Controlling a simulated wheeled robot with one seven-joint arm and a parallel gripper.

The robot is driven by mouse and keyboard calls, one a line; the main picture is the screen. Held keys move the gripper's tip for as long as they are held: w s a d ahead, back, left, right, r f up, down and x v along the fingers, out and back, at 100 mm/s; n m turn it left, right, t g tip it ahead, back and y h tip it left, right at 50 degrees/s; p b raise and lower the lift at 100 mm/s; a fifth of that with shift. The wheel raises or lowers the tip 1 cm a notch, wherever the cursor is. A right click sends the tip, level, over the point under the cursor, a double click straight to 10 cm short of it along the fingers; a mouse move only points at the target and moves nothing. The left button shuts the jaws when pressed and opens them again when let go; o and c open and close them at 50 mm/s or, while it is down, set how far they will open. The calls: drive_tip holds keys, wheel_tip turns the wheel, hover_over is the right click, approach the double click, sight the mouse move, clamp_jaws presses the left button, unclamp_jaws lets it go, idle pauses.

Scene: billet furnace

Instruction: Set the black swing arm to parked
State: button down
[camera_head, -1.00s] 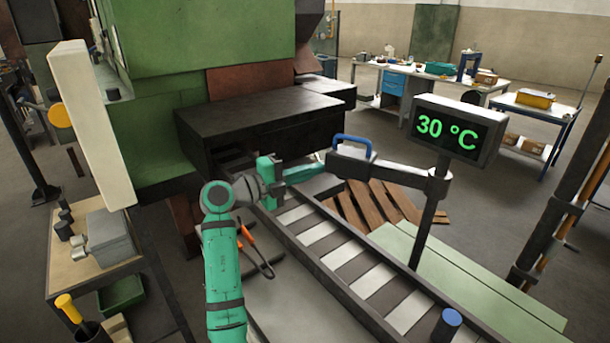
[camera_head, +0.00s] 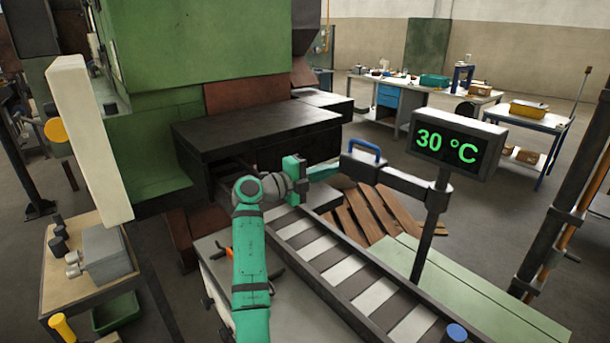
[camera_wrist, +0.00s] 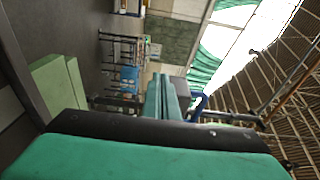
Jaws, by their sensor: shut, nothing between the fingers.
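The black swing arm (camera_head: 400,182) reaches left from the dark post (camera_head: 427,225) that carries the display.
A green display (camera_head: 458,139) reading 30 °C is on the post. The black furnace table (camera_head: 255,125) stands behind and left of my gripper. The roller track (camera_head: 335,265) runs below, with a wooden pallet (camera_head: 375,215) behind it. A small workbench (camera_head: 90,275) is at left.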

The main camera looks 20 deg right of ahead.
drive_tip(key=shift+d, duration=0.6)
drive_tip(key=shift+w+a, duration=0.2)
